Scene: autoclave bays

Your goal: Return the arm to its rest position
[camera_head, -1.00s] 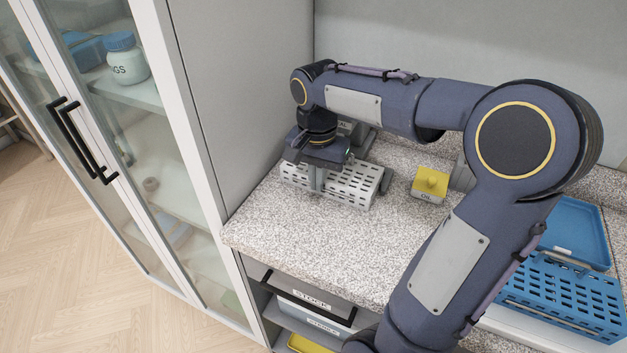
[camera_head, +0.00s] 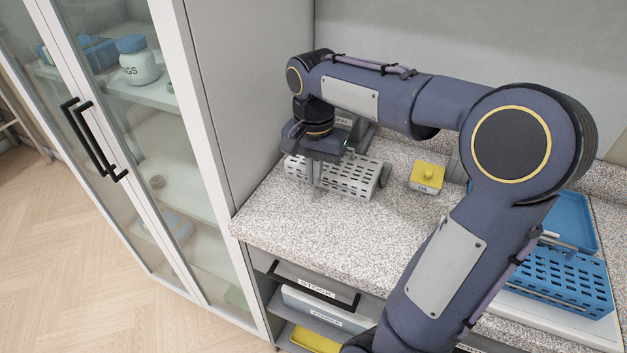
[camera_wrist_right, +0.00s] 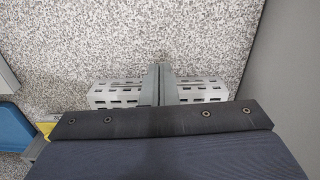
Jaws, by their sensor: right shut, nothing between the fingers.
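My right gripper (camera_head: 314,174) is over the counter at the left end of the worktop, with its fingers pointing down. It is shut and empty. A white perforated basket (camera_head: 358,179) stands on the counter beside and partly behind the fingers. In the right wrist view the shut fingers (camera_wrist_right: 159,72) cross in front of the white basket (camera_wrist_right: 106,94); I cannot tell whether they touch it. My right arm reaches across the counter from the lower right. My left gripper is not in view.
A yellow-topped oil container (camera_head: 427,176) stands on the speckled counter (camera_head: 310,232). A blue perforated basket (camera_head: 565,280) and a blue tray (camera_head: 570,218) lie at the right. A glass-door cabinet (camera_head: 130,170) is at the left.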

